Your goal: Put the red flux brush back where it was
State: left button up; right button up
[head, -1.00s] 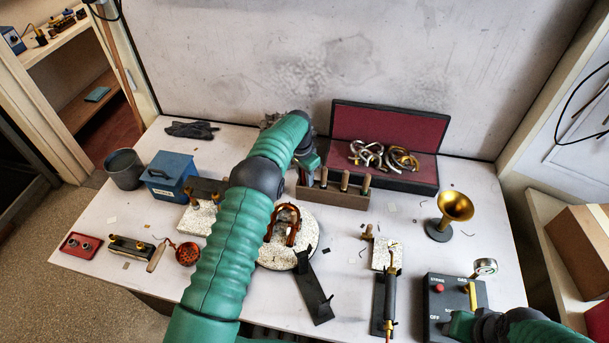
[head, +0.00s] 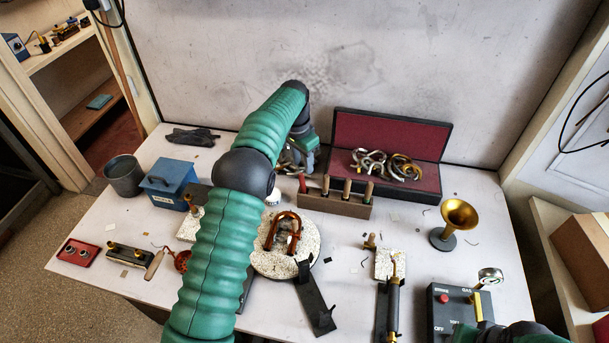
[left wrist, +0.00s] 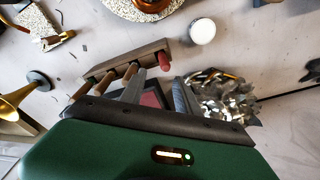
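The red flux brush (head: 302,184) stands at the left end of the wooden rack (head: 335,206) in the head view. In the left wrist view its red end (left wrist: 164,61) shows at the right end of the rack (left wrist: 148,52). My left gripper (head: 300,158) is behind that end of the rack. In the left wrist view its two fingers (left wrist: 158,82) are spread, with the red end just beyond the gap and nothing seen held. My right gripper (head: 482,330) is at the lower right by the control box; its fingers cannot be made out.
Several other handles (head: 347,187) stand in the rack. An open case (head: 436,150) with brass tubing is behind it. A silvery crumpled heap (left wrist: 222,98) and a white round thing (left wrist: 202,31) lie near the left gripper.

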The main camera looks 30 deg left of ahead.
pick_arm(q)
jog(key=shift+r, duration=0.45)
jog(key=s+d+f+n, duration=0.1)
jog(key=s+d, duration=0.3)
jog(key=s, duration=0.6)
jog(key=s+d+f+n, duration=0.1)
jog(key=s+d, duration=0.3)
jog(key=s, duration=0.6)
jog(key=s+d+n+t, duration=0.1)
jog(key=s+d, duration=0.3)
jog(key=s, duration=0.6)
jog(key=shift+s+d+f+n, duration=0.35)
jog(key=shift+f+n, duration=0.05)
jog(key=shift+w, duration=0.1)
